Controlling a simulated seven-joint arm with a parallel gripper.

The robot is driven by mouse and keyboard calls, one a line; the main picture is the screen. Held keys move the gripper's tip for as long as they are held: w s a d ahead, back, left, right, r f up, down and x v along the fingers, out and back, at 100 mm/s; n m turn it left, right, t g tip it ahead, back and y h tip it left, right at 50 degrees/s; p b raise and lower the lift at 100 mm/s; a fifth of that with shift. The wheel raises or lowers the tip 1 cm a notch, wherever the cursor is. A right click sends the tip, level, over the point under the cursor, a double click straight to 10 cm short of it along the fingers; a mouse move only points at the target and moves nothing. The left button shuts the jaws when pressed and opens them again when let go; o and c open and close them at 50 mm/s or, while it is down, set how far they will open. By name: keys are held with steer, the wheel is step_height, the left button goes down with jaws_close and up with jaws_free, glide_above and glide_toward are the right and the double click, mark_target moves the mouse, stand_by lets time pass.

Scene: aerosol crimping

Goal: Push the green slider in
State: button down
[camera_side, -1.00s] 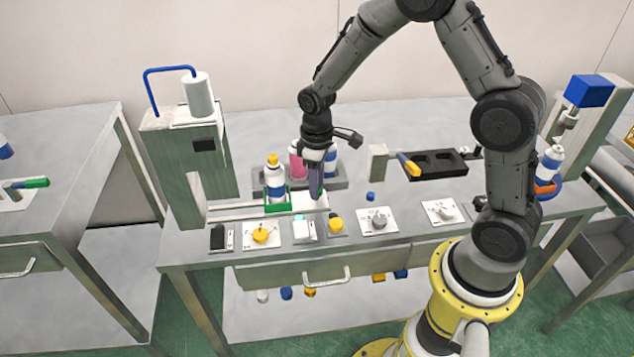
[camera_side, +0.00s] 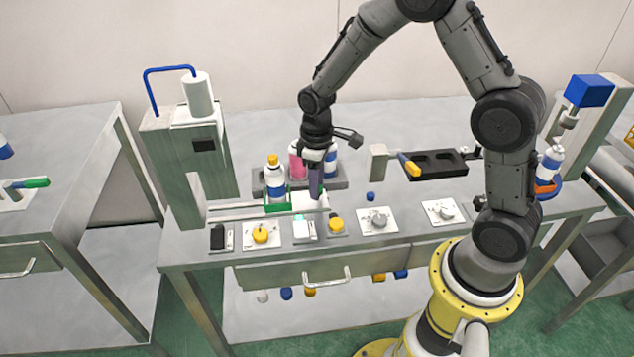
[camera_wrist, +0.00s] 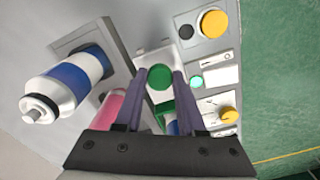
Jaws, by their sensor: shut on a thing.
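The green slider's round knob (camera_wrist: 160,77) shows between my fingertips in the wrist view, and more green shows between the fingers below it. In the side view the green slider holder (camera_side: 278,208) sits around the base of a white and blue bottle with an orange cap (camera_side: 274,180), on a pale track. My gripper (camera_side: 316,194) points down just right of this bottle. My gripper (camera_wrist: 160,82) is shut on the green knob. My fingers hide most of the knob in the side view.
A grey rack (camera_side: 343,178) with pink and blue-white bottles stands just behind my gripper. The crimping machine (camera_side: 190,160) stands at the left end of the track. Control panels with knobs (camera_side: 378,221) line the table's front edge.

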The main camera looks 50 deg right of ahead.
steer(key=w+a, duration=0.9)
steer(key=shift+r, duration=0.1)
steer(key=c, duration=0.5)
jaws_free()
steer(key=shift+d, duration=0.1)
step_height(320, 180, up, 14)
stand_by(0.3)
